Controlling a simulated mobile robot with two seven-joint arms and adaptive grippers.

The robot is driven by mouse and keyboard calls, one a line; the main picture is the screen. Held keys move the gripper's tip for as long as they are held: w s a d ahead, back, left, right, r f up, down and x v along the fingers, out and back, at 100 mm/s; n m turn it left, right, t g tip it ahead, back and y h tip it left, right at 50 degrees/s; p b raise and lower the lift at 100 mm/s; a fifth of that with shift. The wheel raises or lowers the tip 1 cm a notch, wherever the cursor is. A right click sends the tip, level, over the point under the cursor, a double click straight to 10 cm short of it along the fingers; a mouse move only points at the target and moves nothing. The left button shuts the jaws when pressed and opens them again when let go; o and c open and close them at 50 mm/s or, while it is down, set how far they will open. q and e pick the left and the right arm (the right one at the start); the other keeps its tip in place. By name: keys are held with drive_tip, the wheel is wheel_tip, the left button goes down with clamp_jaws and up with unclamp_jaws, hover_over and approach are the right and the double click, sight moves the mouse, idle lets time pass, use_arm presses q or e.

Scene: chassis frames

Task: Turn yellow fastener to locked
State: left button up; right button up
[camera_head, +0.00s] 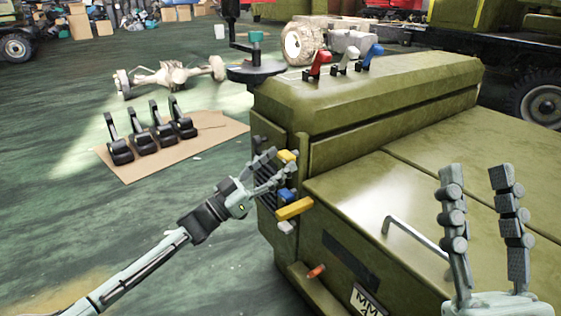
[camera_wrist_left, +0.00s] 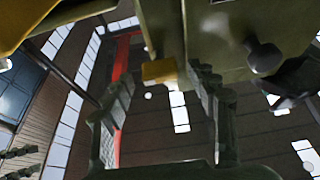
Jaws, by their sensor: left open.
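Two yellow pieces show on the end of the green chassis box in the head view. A small upper yellow fastener (camera_head: 287,156) is at my left gripper's fingertips, and a longer yellow bar (camera_head: 295,209) juts out lower down. My left gripper (camera_head: 281,164) is open. In the left wrist view a yellow block (camera_wrist_left: 160,71) lies between the tips of the two spread fingers (camera_wrist_left: 163,85), with contact unclear. A larger yellow piece (camera_wrist_left: 20,20) fills that view's upper left corner. My right gripper (camera_head: 478,172) is open and empty above the box's flat lid.
A blue fastener (camera_head: 285,194) and a whitish one (camera_head: 286,227) sit close to the yellow bar. Red (camera_head: 320,62), white (camera_head: 347,59) and blue (camera_head: 371,54) levers stand on top. A metal handle (camera_head: 415,235) rises from the lid. Black pedals (camera_head: 145,135) lie on cardboard at left.

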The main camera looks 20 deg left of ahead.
use_arm(q)
drive_tip(key=shift+w+d+r, duration=0.25)
drive_tip(key=shift+w+d, duration=0.05)
drive_tip(key=shift+w, duration=0.15)
drive_tip(key=shift+c, duration=0.3)
drive_tip(key=c, duration=1.1)
